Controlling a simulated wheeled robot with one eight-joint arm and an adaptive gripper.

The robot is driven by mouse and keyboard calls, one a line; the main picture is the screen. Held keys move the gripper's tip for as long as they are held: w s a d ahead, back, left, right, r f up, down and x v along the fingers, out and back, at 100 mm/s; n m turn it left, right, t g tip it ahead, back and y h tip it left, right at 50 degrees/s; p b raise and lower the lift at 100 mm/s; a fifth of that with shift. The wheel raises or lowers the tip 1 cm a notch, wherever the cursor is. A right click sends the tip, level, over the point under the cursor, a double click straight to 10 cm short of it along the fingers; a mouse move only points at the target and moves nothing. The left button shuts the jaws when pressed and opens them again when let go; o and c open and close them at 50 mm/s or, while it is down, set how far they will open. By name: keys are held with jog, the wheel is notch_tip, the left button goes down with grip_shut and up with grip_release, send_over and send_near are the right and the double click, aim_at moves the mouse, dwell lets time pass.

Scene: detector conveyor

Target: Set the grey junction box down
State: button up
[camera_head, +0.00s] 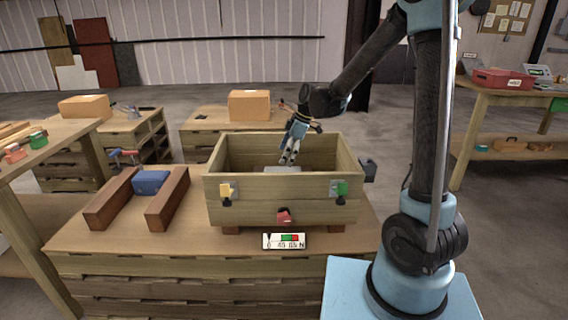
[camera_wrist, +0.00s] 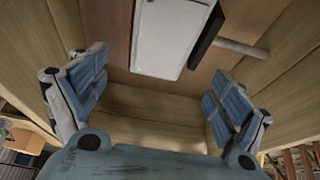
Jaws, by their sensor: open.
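The wooden crate (camera_head: 262,187) stands on the workbench, open at the top. The grey junction box (camera_head: 281,169) shows as a small pale patch inside it, mostly hidden by the crate's front wall. In the wrist view it is a pale flat-faced box (camera_wrist: 164,32) with a dark part along its right side, lying inside the crate. My gripper (camera_head: 288,160) points down into the crate from above. In the wrist view my gripper (camera_wrist: 155,85) has its two fingers spread wide, with nothing clamped between them. The box lies beyond the fingers, apart from them.
Yellow (camera_head: 226,190) and green (camera_head: 341,189) fittings and a red one (camera_head: 284,216) are on the crate's front. A gauge label (camera_head: 284,241) sits below. Left of the crate, a blue block (camera_head: 151,182) lies between two brown wooden rails (camera_head: 113,203). A grey rod (camera_wrist: 241,48) is inside the crate.

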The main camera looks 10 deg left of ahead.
jog(key=s+v, duration=0.1)
jog(key=v, duration=0.8)
jog(key=shift+w, duration=0.45)
jog(key=s+d+m+t+h, duration=0.1)
jog(key=s+d+m, duration=0.4)
jog(key=d, duration=0.6)
jog(key=s+d+m+t+h, duration=0.1)
jog(key=s+d+m, duration=0.35)
jog(key=d, duration=0.55)
jog(key=s+d+f+m+h, duration=0.1)
jog(key=s+d+f+m, duration=0.3)
jog(key=s+d, duration=0.3)
jog(key=s+d+f+m+t+h, duration=0.1)
jog(key=s+d+f+m, duration=0.4)
jog(key=s+d+m, duration=0.2)
jog(key=shift+s+d, duration=0.45)
jog(key=shift+d, duration=0.25)
jog(key=shift+f, duration=0.1)
jog(key=shift+w+f, duration=0.2)
jog(key=shift+w, duration=0.25)
